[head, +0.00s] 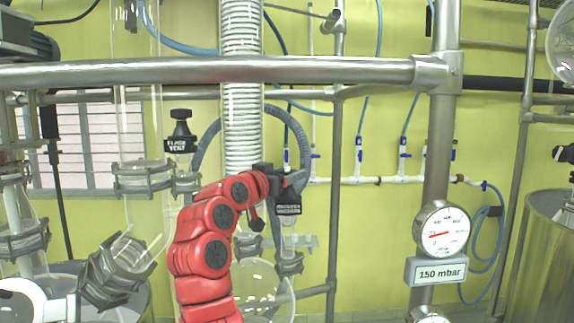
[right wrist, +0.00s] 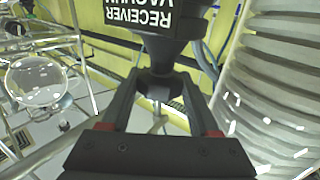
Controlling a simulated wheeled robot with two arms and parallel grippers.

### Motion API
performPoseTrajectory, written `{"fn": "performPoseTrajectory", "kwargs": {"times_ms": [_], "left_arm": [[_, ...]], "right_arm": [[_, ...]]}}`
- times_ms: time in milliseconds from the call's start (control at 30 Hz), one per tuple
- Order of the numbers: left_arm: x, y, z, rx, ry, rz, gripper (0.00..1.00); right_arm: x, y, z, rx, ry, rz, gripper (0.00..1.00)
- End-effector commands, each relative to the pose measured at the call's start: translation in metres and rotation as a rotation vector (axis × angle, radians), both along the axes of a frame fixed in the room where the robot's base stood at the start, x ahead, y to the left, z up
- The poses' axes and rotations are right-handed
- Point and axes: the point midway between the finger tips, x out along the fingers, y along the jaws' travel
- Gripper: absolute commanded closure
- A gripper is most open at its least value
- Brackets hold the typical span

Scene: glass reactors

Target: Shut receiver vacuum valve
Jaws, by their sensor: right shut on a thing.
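The receiver vacuum valve has a black handle and a black tag with white lettering. In the head view its tag (head: 288,209) hangs just below my right gripper (head: 287,184), and the gripper hides much of the handle. In the right wrist view the tag, reading RECEIVER VACUUM upside down, is at the top, with the black handle (right wrist: 161,82) below it. My right gripper (right wrist: 160,95) is shut on this handle, one finger on each side. My left gripper is not in view.
A similar black valve with a FLASH VENT tag (head: 178,145) stands to the left. A white ribbed hose (head: 242,130) runs close beside my right arm. A steel rail (head: 200,70) crosses in front. A gauge (head: 441,229) above a 150 mbar sign (head: 442,272) is at the right.

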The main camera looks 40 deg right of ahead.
Motion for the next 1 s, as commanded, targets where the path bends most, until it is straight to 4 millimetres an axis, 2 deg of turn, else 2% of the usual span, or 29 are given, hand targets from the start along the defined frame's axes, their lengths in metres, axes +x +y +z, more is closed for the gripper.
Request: {"fn": "performPoseTrajectory", "kwargs": {"times_ms": [33, 233, 767, 800, 867, 1000], "left_arm": [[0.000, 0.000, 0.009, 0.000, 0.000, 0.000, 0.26], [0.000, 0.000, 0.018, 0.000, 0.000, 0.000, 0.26], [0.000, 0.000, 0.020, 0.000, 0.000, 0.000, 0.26], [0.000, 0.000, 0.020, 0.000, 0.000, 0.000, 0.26], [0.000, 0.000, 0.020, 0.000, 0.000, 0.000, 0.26], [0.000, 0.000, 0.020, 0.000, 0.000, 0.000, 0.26]], "right_arm": [[0.001, 0.001, 0.003, 0.002, 0.006, -0.020, 0.94], [0.001, 0.000, 0.001, 0.001, 0.004, -0.084, 0.94], [-0.001, -0.001, 0.000, 0.002, -0.003, -0.111, 0.94], [-0.001, -0.001, 0.000, 0.002, -0.003, -0.111, 0.37], [-0.001, -0.001, 0.000, 0.001, -0.003, -0.110, 0.26], [0.000, -0.001, 0.000, 0.001, -0.002, -0.110, 0.26]]}}
